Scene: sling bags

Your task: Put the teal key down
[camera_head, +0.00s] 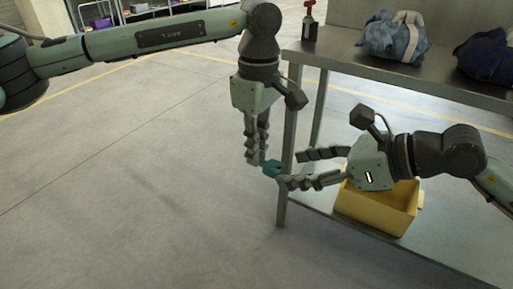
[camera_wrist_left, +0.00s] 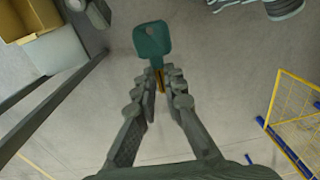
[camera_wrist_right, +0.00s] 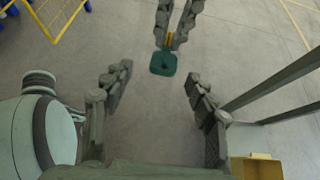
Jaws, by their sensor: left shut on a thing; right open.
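The teal key (camera_head: 273,168) hangs in the air at the tips of my left gripper (camera_head: 257,160). In the left wrist view the key's broad head (camera_wrist_left: 152,40) sticks out past the left fingertips (camera_wrist_left: 162,85), which are shut on its narrow end. My right gripper (camera_head: 290,168) is open, with its fingers close to the key in the head view. In the right wrist view the key's head (camera_wrist_right: 163,63) shows ahead of the spread right fingers (camera_wrist_right: 158,80), with nothing between them. The key does not rest on any surface.
A metal table (camera_head: 440,88) stands at the right, with a blue-grey bag (camera_head: 393,42), a dark blue bag (camera_head: 490,55) and a red-topped dark bottle (camera_head: 309,25) on top. A yellow bin (camera_head: 375,212) sits on its lower shelf. Floor at the left is clear.

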